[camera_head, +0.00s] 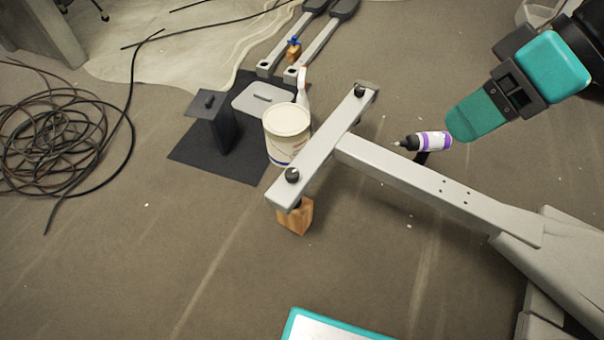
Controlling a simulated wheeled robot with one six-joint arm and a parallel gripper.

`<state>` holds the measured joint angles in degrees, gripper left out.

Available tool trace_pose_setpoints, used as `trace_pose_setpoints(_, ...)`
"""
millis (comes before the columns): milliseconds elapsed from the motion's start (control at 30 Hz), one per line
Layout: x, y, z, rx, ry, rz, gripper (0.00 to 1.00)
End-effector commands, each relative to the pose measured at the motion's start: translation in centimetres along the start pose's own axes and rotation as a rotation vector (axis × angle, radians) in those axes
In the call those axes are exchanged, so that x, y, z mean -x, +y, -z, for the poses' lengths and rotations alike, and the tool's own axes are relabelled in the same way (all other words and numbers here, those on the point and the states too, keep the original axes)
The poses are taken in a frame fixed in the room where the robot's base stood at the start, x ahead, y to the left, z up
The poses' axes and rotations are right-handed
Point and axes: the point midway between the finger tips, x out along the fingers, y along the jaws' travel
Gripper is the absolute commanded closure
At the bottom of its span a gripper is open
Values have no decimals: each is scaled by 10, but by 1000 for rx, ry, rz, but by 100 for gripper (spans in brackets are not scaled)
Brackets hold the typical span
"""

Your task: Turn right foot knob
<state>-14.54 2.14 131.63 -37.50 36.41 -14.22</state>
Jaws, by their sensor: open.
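The grey elliptical frame has a crossbar (322,146) near the centre of the view, with a dark round knob near each end. One knob (292,174) is at the near left end and the other knob (360,91) is at the far right end. I cannot tell for certain which is the right foot knob. My teal gripper (462,122) reaches in from the upper right, apart from both knobs. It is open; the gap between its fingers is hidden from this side. Its tip appears close to a bottle with a purple label (432,141).
An orange-brown block (296,217) is under the crossbar's near end. A white tub (287,135) and white spray bottle (302,88) stand behind the bar. Coiled black cable (60,140) lies left. A teal-edged panel (325,328) is at the bottom. Floor at lower left is clear.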

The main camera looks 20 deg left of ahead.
Motion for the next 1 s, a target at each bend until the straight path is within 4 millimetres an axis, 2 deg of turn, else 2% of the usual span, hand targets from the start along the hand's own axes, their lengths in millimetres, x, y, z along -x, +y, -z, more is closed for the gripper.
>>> trace_pose_setpoints(33,-29,22,15,68,15,45,34)
trace_pose_setpoints(167,-83,64,55,266,92,149,34)
trace_pose_setpoints(200,-101,77,64,325,122,178,34)
trace_pose_setpoints(300,-151,109,81,464,204,247,34)
trace_pose_setpoints(400,-203,138,89,591,299,303,34)
trace_pose_setpoints(500,-249,161,88,695,394,343,34)
trace_pose_setpoints(600,-286,176,83,774,476,367,34)
trace_pose_setpoints(700,-311,185,77,825,535,379,34)
trace_pose_setpoints(867,-328,189,74,864,579,385,34)
trace_pose_setpoints(1000,-342,182,78,869,583,386,34)
